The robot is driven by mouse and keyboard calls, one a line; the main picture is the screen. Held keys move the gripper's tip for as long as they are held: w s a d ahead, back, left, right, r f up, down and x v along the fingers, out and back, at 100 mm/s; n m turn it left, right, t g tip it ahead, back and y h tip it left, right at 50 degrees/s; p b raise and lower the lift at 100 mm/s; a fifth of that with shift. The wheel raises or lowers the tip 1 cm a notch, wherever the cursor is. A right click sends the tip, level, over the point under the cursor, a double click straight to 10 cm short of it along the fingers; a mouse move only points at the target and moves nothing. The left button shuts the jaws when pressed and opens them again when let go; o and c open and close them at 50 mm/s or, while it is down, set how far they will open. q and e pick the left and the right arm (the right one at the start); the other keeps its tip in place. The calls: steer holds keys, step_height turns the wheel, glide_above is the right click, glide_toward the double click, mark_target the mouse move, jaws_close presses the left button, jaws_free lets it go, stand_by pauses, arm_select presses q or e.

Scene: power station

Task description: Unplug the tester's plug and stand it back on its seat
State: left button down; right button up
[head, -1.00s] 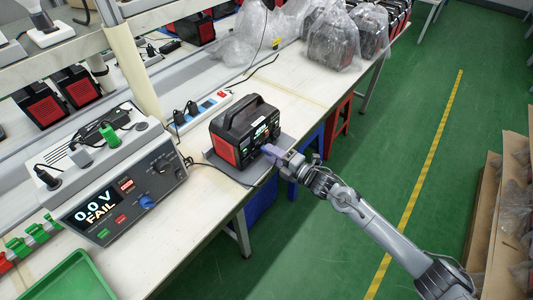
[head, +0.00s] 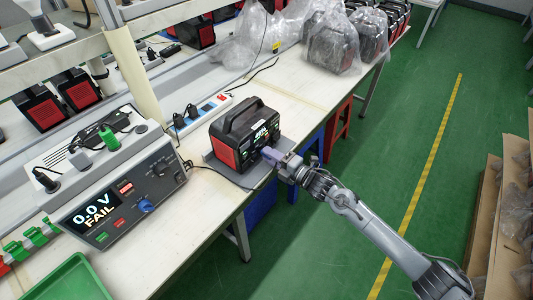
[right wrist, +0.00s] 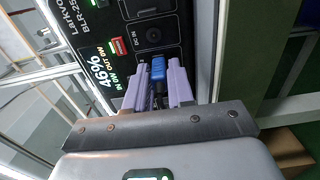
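The black-and-red power station (head: 228,146) stands on a grey plate (head: 220,168) on the bench. A blue plug (right wrist: 157,68) is at the panel, between the two lilac fingers of my right gripper (right wrist: 158,85). The fingers are very close to its sides; I cannot tell whether they press on it. In the head view my right gripper (head: 270,156) hides the plug. The tester (head: 124,190) reads 0.0 V FAIL. My left gripper is out of view.
Black, grey and green (head: 109,139) plugs stand on the tester's top. A thin black cable lies on the bench between tester and power station. A white power strip (head: 205,112) is behind. A green tray (head: 72,280) lies at the front left. Bagged units (head: 333,40) stand farther back.

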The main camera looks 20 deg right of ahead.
jaws_close()
stand_by(0.3)
steer(key=shift+s+d, duration=0.15)
steer(key=shift+s, duration=0.05)
steer(key=shift+s+d+p, duration=0.15)
steer(key=shift+s+p, duration=0.05)
steer(key=shift+p, duration=0.25)
steer(key=shift+p+v, duration=0.95)
steer(key=shift+v, duration=0.65)
